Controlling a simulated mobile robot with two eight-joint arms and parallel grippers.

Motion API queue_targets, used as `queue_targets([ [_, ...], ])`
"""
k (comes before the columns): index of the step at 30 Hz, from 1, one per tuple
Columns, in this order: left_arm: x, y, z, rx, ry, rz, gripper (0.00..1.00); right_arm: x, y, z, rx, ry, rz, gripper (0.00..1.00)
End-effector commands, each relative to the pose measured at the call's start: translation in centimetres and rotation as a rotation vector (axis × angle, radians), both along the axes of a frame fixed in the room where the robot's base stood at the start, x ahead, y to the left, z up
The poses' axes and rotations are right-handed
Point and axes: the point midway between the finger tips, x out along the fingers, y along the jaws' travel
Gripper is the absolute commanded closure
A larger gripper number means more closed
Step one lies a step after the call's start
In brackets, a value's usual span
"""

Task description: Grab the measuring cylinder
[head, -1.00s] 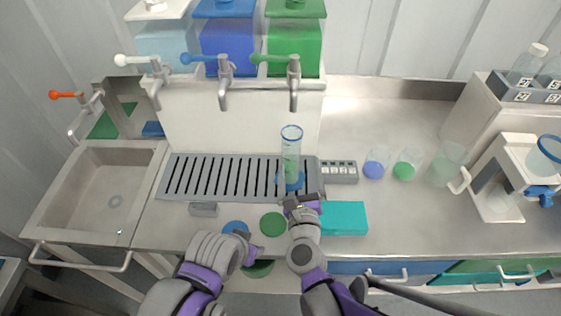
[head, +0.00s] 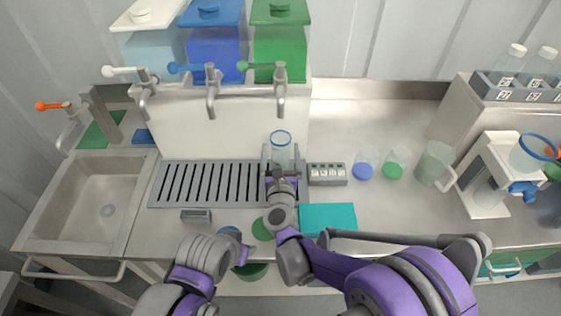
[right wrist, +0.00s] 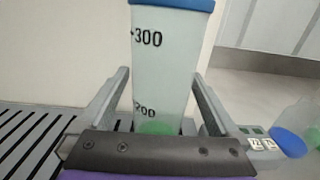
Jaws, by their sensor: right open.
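The clear measuring cylinder (head: 281,141) with a blue rim stands upright at the right end of the slotted drain grate (head: 160,190). In the right wrist view the cylinder (right wrist: 165,75) shows marks 300 and 200, with green visible low down. My right gripper (head: 281,160) is open, with one finger on each side of the cylinder; a gap shows beside it at the left finger. The right gripper (right wrist: 160,82) hides the cylinder's lower end. My left gripper (head: 241,250) is low in front of the counter edge; its jaws are too unclear to read.
White, blue and green tanks (head: 279,45) with taps stand behind the grate. A small grey button box (head: 327,174) is right of the cylinder. Beakers (head: 397,163) and a jug (head: 434,163) stand further right. A teal block (head: 328,217) lies in front, and a sink (head: 85,200) is left.

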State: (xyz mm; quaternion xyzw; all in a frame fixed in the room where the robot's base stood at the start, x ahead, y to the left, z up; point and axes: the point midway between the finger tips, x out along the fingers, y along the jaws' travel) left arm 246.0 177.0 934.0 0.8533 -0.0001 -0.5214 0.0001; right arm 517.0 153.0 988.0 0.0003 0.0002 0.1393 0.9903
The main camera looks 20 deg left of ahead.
Motion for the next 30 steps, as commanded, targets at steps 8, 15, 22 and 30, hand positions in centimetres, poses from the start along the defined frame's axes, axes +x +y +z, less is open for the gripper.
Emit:
queue_targets([
  [8, 0.06, 0.00, 0.19, 0.000, -0.001, 0.000, 0.49, 0.78, 0.22, -0.06, 0.000, 0.000, 0.000, 0.02],
  [15, 0.06, 0.00, 0.19, 0.000, -0.001, 0.000, 0.49, 0.76, 0.22, -0.06, -0.001, 0.000, 0.000, 0.36],
  [22, 0.06, 0.00, 0.19, 0.000, -0.001, 0.000, 0.49, 0.75, 0.21, -0.05, -0.001, 0.000, 0.000, 0.78],
  [30, 0.06, 0.00, 0.19, 0.000, -0.001, 0.000, 0.49, 0.75, 0.21, -0.03, -0.001, 0.000, 0.000, 1.00],
])
